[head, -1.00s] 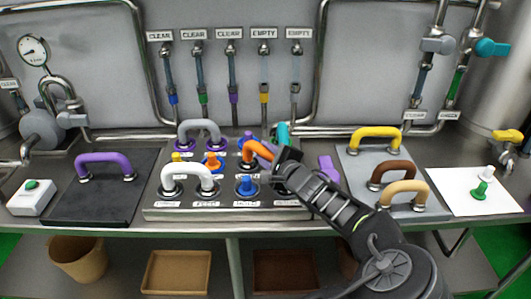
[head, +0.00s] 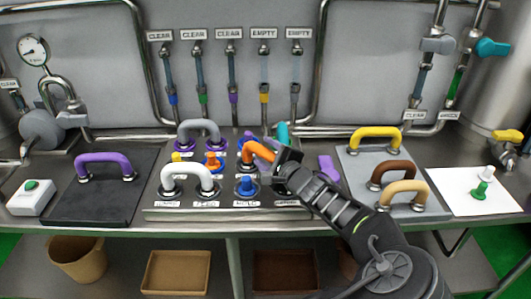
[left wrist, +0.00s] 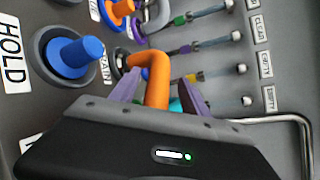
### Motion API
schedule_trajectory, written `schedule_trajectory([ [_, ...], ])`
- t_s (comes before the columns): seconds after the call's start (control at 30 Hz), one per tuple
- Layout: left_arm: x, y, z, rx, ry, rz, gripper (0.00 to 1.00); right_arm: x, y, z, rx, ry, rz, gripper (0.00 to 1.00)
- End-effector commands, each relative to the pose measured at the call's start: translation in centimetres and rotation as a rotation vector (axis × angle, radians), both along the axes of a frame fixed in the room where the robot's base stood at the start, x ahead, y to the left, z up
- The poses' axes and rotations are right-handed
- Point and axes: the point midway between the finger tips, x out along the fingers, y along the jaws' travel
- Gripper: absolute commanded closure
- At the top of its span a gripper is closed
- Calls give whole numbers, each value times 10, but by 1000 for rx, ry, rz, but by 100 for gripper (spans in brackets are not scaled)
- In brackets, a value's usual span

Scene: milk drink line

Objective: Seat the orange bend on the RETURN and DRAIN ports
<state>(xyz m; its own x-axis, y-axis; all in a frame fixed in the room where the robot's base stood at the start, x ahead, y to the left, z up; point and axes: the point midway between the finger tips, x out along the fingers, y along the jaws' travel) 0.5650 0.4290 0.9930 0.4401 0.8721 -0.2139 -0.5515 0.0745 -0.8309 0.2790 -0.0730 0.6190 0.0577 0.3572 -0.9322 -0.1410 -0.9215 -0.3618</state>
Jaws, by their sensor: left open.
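The orange bend (head: 256,148) stands on the right part of the port panel, arched over the far-right ports. In the left wrist view the bend (left wrist: 157,72) rises between my purple fingers, with one end down at a ringed port beside a partly hidden DRAIN label (left wrist: 105,68). Its other end is hidden by my gripper, so I cannot tell how that end sits. My left gripper (head: 268,156) is open around the bend, with a finger on each side and gaps visible in the left wrist view (left wrist: 160,95). My right gripper is not in view.
White (head: 188,172) and grey (head: 199,127) bends stand on the panel left of the orange one. A blue plug (head: 247,184) is close in front, and a teal piece (head: 283,132) is behind. Yellow, brown and tan bends stand on a grey board (head: 350,175) at right.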

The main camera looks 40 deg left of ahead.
Motion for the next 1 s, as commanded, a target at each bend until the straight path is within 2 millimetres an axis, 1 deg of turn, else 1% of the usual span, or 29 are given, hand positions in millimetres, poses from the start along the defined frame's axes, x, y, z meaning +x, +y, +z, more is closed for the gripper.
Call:
schedule_trajectory([
  [0.17, -8, -19, 5, -3, -3, -3, 46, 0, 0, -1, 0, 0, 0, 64],
  [0.4, -26, -54, 13, -1, -2, -3, 46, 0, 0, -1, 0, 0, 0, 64],
  [0.5, -30, -62, 16, 0, -3, -1, 46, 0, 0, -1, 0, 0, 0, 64],
  [0.63, -33, -65, 17, 2, -1, 1, 46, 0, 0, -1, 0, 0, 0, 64],
  [1.0, -33, -65, 17, 2, -1, 1, 46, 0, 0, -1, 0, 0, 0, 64],
])
